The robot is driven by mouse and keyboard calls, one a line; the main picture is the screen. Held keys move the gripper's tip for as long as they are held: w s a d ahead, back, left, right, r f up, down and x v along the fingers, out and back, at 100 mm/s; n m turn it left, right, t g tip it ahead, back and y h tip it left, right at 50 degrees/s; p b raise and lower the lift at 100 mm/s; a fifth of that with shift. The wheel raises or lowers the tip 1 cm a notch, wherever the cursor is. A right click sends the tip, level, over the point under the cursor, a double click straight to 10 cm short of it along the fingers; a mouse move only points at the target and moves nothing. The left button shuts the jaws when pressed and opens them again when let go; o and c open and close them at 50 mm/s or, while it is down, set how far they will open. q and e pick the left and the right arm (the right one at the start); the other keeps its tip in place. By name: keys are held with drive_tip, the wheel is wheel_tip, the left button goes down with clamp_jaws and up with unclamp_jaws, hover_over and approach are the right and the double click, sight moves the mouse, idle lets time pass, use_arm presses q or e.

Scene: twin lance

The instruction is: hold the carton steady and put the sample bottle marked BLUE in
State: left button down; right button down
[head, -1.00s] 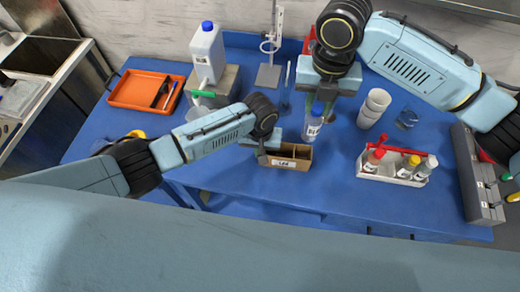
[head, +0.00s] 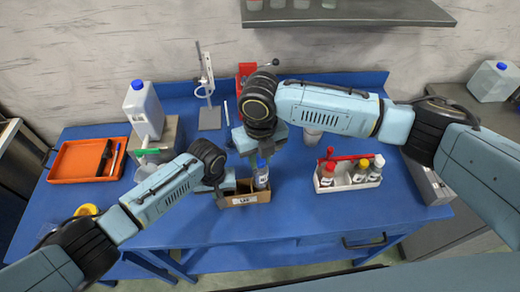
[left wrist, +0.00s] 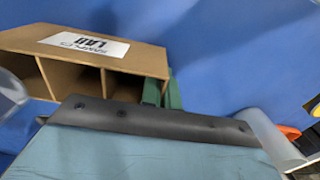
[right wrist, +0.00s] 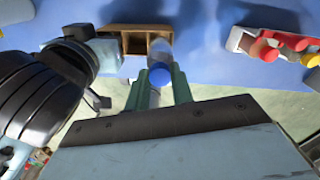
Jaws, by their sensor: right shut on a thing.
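The brown carton (head: 268,197), with a white label, stands on the blue table; in the left wrist view the carton (left wrist: 142,58) shows open compartments. The clear bottle (head: 262,181) has a blue cap and stands upright at the carton's right compartment, its lower end hidden by the front wall. Any marking on the bottle is unreadable.
A white rack (head: 348,184) with red handle and several capped bottles stands right of the carton. An orange tray (head: 66,176), a white jug (head: 143,108) on a block and a lab stand (head: 208,105) are at the left and back. Table front right is clear.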

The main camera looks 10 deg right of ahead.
sight(260, 172)
drive_tip(key=shift+f, duration=3.55)
drive_tip(key=c, duration=1.1)
unclamp_jaws()
drive_tip(key=shift+r, duration=0.1)
wheel_tip(260, 172, up, 12)
drive_tip(key=shift+f, duration=0.1)
